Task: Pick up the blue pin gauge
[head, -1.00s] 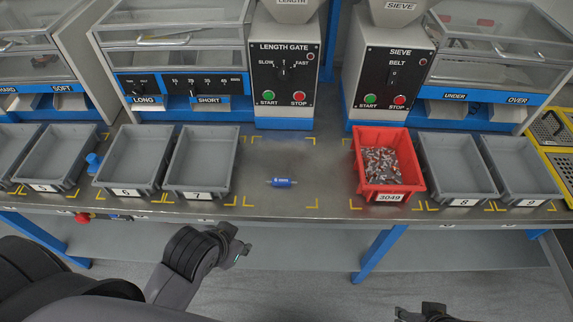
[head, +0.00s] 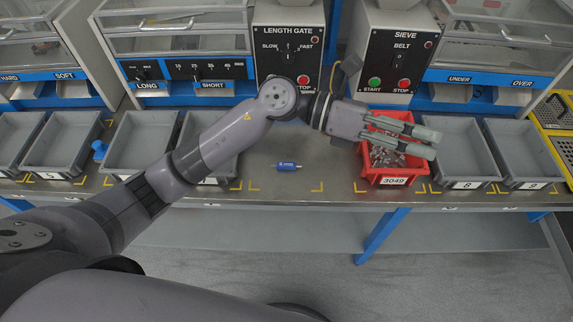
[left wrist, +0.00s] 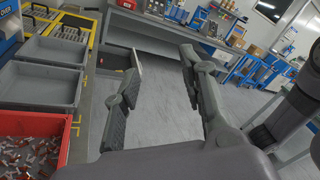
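The blue pin gauge (head: 287,166) is a small blue cylinder with a pale label and a short metal end. It lies on its side on the grey bench between yellow corner marks, in the middle of the head view. My left gripper (head: 435,144) is open and empty. It points right above the red bin, well to the right of the gauge and apart from it. In the left wrist view the two fingers (left wrist: 162,57) stand apart with nothing between them. The gauge is not seen there. My right gripper is not in view.
The red bin (head: 363,171) marked 3049 holds many small metal parts and stands right of the gauge. Grey bins 8 (head: 465,184) and 9 (head: 532,184) stand further right. Several grey bins stand left, one partly behind my left arm. Another blue object (head: 99,149) stands between bins.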

